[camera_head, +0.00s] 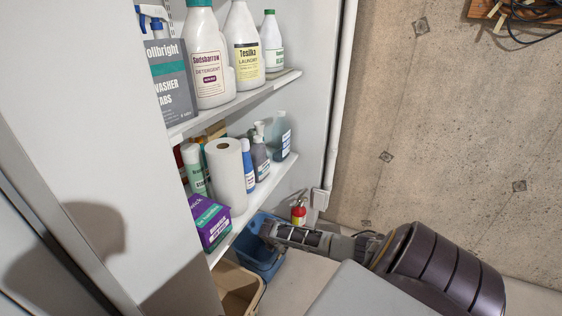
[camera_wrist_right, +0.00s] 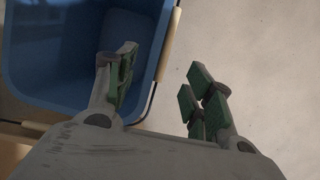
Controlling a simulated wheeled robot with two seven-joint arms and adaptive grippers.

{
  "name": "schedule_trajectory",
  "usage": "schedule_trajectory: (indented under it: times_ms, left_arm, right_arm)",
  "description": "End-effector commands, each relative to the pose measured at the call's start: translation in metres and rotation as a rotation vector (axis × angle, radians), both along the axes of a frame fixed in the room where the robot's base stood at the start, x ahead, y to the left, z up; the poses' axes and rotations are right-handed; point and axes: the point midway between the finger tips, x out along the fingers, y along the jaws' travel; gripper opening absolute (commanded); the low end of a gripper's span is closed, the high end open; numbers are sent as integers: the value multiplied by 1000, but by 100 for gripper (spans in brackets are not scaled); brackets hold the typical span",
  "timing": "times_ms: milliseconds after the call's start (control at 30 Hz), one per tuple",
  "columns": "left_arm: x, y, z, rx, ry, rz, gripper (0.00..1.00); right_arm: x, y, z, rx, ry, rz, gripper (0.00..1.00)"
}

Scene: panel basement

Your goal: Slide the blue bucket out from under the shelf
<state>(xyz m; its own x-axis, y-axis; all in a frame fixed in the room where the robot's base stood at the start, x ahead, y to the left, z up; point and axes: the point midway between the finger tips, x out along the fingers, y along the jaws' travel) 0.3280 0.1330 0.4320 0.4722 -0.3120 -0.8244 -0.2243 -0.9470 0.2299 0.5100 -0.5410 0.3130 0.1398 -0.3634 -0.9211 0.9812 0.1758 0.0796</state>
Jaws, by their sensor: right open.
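The blue bucket (camera_head: 262,263) stands on the floor below the lowest shelf (camera_head: 240,222), partly hidden by my right gripper and the shelf. In the right wrist view the open blue bucket (camera_wrist_right: 60,60) fills the upper left, with a pale tan strip along its right rim. My right gripper (camera_head: 268,231) reaches in from the right at the bucket. In the wrist view its green-padded fingers (camera_wrist_right: 163,88) are apart, one over the bucket's inside and one over the floor, with the rim between them. I cannot tell whether they touch it. My left gripper is not in view.
A tan bin (camera_head: 237,288) stands beside the bucket, nearer me. Bottles, a paper roll (camera_head: 226,175) and a purple box (camera_head: 209,222) crowd the shelves above. Floor (camera_head: 303,275) right of the bucket is clear.

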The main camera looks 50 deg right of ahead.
Motion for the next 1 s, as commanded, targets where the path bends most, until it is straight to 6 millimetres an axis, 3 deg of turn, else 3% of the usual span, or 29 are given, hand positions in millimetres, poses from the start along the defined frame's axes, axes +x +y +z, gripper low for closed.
schedule_trajectory:
  times_ms: [167, 1000]
  left_arm:
    - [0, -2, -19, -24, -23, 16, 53]
    - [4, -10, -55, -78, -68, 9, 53]
  right_arm:
    - [2, -5, -15, 0, 0, -2, 52]
    - [11, -28, -72, 0, 0, -1, 52]
